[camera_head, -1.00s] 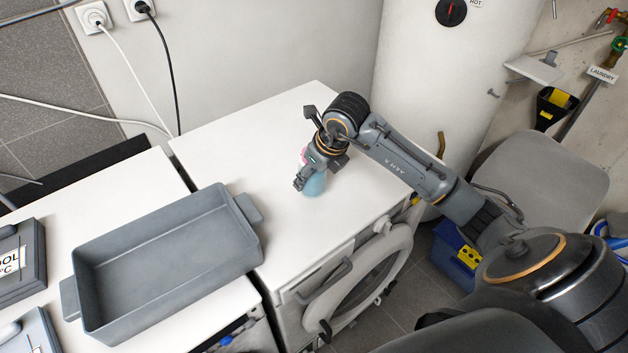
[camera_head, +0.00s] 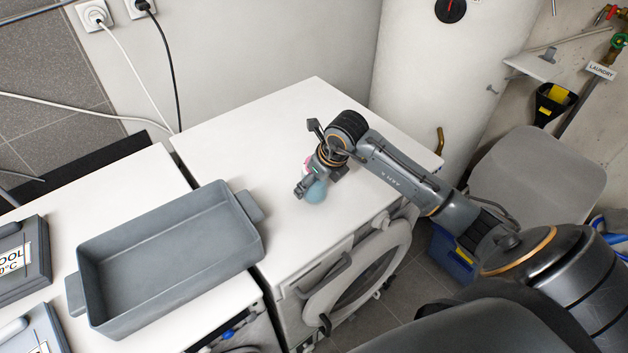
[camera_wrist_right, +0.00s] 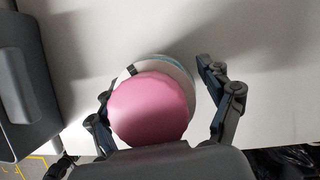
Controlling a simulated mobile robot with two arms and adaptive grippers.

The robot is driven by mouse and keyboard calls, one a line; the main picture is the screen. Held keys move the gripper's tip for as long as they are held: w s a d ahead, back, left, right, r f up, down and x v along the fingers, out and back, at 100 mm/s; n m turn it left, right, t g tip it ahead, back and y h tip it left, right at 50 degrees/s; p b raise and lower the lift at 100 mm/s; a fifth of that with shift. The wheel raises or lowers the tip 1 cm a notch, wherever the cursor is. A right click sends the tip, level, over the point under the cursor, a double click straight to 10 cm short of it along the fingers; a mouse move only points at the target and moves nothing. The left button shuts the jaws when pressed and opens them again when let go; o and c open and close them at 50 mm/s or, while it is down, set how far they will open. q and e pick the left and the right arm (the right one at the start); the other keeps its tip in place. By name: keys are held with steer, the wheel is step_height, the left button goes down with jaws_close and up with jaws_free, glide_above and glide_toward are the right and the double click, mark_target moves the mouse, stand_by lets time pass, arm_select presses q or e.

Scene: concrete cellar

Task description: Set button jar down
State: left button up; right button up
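My right gripper (camera_head: 318,183) comes down over the jar, one finger on each side. My left gripper is not in view.
A grey tray (camera_head: 91,298) with raised walls and end handles stands to the left of the jar, apart from it. White top is clear behind and left of the jar. A white boiler (camera_head: 425,75) stands behind right; a grey chair (camera_head: 545,170) stands at right.

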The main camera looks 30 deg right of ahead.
steer(key=shift+r, duration=0.4)
steer(key=a+b+v, duration=0.1)
steer(key=b+v, duration=0.1)
steer(key=v, duration=0.9)
steer(key=shift+s+d+r, duration=0.2)
steer(key=shift+d, duration=0.3)
